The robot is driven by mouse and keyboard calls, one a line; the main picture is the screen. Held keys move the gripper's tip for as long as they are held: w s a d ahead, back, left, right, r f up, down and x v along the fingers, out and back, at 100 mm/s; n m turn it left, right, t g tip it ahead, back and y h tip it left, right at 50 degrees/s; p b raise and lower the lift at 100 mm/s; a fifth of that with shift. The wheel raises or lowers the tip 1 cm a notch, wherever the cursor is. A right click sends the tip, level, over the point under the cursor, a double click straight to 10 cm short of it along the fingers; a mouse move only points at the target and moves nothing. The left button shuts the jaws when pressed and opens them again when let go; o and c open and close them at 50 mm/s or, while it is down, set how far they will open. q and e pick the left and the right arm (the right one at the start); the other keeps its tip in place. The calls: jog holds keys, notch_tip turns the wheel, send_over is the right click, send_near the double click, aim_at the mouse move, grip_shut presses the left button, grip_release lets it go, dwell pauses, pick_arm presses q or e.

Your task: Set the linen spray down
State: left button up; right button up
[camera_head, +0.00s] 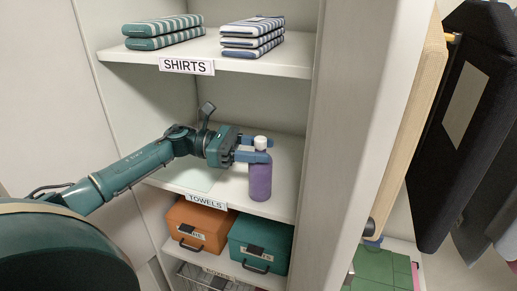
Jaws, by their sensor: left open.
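The linen spray (260,180) is a purple bottle with a white cap. It stands upright on the middle shelf (225,183), the one labelled TOWELS, near the front edge. My left gripper (258,150) is at the bottle's upper part, just below the cap. Its blue fingers are open, with one in front of the bottle and one behind it. Whether a finger touches the bottle I cannot tell. My right gripper is not in view.
Folded striped shirts (252,37) lie on the shelf above, labelled SHIRTS. An orange box (199,224) and a teal box (260,243) sit below. A pale upright panel (358,130) bounds the shelves on the right. Dark garments (462,120) hang further right.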

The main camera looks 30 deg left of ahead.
pick_arm(q)
jog(key=b+v, duration=0.2)
jog(key=v, duration=1)
jog(key=shift+b, duration=0.35)
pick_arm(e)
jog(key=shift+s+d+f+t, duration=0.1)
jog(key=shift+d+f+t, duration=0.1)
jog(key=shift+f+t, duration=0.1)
